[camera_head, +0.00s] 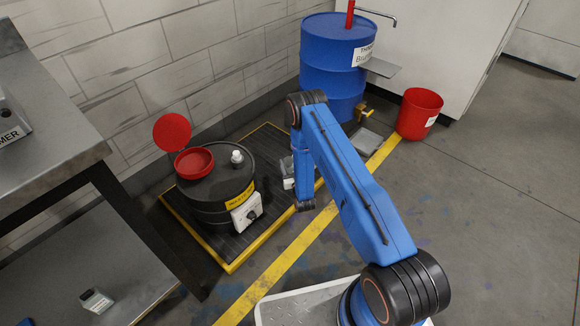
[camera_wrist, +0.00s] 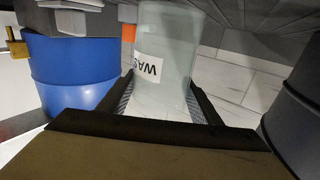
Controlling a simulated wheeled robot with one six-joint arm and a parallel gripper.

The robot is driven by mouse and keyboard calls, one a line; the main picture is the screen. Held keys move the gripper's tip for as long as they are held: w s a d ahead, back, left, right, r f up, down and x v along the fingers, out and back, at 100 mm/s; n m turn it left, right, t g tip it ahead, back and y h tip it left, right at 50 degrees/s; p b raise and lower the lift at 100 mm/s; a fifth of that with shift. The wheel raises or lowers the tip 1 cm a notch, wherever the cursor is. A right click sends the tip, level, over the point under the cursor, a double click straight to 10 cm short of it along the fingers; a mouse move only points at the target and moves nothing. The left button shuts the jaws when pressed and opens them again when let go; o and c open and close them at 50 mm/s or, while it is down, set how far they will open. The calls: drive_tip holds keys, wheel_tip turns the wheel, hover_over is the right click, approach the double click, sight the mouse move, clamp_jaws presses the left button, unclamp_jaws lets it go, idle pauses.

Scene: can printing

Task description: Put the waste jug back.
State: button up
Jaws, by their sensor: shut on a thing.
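The waste jug (camera_wrist: 165,40) is a pale, translucent container with a white label reading "WAS", the rest of the word being cut off. In the wrist view it stands between the two dark fingers of my gripper (camera_wrist: 160,92), which is shut on it. In the head view a small grey shape with a white patch (camera_head: 288,172) shows just left of my blue arm, over the right side of the yellow-edged pallet. It seems to be the jug, but my arm partly hides it. The jug's base and contact with the floor cannot be made out.
A black drum (camera_head: 215,190) with an open red funnel (camera_head: 194,161) stands on the yellow-edged pallet (camera_head: 232,262). A blue drum (camera_head: 330,65) and a red bucket (camera_head: 418,113) stand behind. A metal table (camera_head: 45,150) is at left, with a small container (camera_head: 96,300) on its lower shelf.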

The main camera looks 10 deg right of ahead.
drive_tip(key=shift+f, duration=0.8)
drive_tip(key=shift+f, duration=0.1)
drive_tip(key=o, duration=1.3)
